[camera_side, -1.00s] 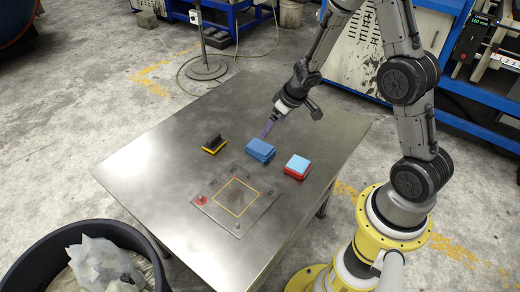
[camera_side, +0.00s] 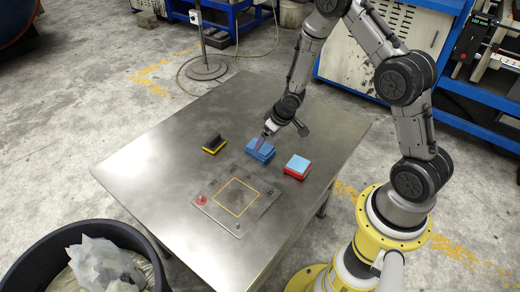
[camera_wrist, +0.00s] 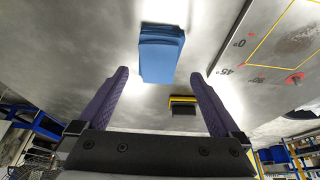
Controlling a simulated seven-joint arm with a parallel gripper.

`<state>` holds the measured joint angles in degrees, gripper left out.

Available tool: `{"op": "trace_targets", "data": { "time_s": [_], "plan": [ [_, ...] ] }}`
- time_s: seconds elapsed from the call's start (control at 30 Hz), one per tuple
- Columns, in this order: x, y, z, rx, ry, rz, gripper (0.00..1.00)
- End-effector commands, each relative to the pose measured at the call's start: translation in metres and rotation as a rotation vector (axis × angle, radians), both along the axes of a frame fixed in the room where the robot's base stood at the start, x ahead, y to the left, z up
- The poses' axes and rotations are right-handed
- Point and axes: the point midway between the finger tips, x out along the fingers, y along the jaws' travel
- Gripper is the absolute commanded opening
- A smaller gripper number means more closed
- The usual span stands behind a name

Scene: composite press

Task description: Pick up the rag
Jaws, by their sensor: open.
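The rag (camera_side: 258,155) looks like a blue folded stack lying on the metal table, near its middle. In the wrist view the rag (camera_wrist: 160,55) lies ahead of the fingertips, roughly centred between them. My gripper (camera_side: 261,144) is at the rag in the side view, with its purple fingers pointing down and overlapping it. In the wrist view the fingers of my gripper (camera_wrist: 160,75) are spread apart with nothing held between them. I cannot tell whether a fingertip touches the rag.
A black and yellow brush-like block (camera_side: 214,144) lies left of the rag. A red block with a light blue top (camera_side: 297,166) lies to its right. A flat plate with a yellow square (camera_side: 236,198) lies in front. A dark bin (camera_side: 40,240) stands at lower left.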

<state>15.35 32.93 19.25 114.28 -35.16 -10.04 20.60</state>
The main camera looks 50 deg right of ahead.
Motion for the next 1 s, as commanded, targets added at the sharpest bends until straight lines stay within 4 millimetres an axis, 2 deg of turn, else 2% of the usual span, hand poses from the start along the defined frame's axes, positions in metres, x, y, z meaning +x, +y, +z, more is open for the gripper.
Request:
{"op": "trace_targets", "data": {
  "time_s": [0.4, 0.7, 0.77, 1.0],
  "plan": [
    [0.021, -0.002, -0.044, 0.001, 0.001, -0.001, 1.00],
    [0.023, -0.003, -0.048, 0.000, -0.001, 0.000, 1.00],
    [0.023, -0.003, -0.048, 0.000, -0.001, 0.000, 0.93],
    [0.023, -0.003, -0.048, 0.000, -0.001, 0.000, 0.50]
  ]
}}
